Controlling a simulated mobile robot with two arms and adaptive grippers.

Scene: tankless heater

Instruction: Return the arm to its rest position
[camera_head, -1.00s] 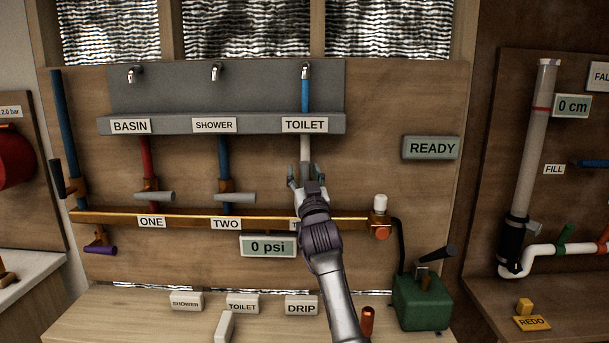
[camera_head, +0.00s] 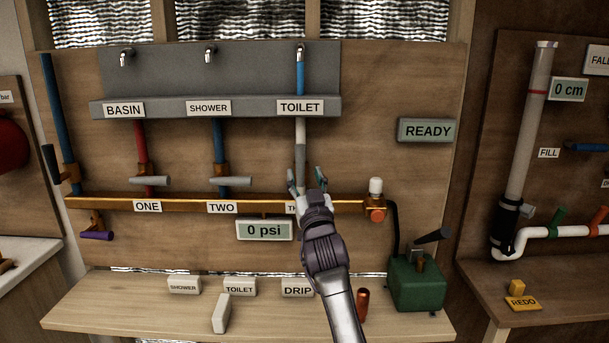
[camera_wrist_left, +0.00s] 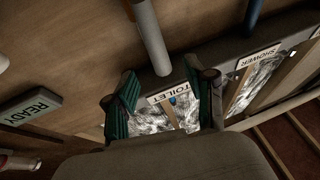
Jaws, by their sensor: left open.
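My left gripper (camera_head: 308,184) is open in the head view, in front of the copper manifold (camera_head: 260,204) and below the TOILET label (camera_head: 300,107). The lower end of the pipe is hidden by the gripper in the head view. My right gripper is not in view.
A wooden bench (camera_head: 140,310) holds SHOWER, TOILET and DRIP blocks (camera_head: 297,287), a plain white block (camera_head: 221,313), a copper piece (camera_head: 362,304) and a green pump (camera_head: 416,283). A 0 psi display (camera_head: 265,230) sits below the manifold.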

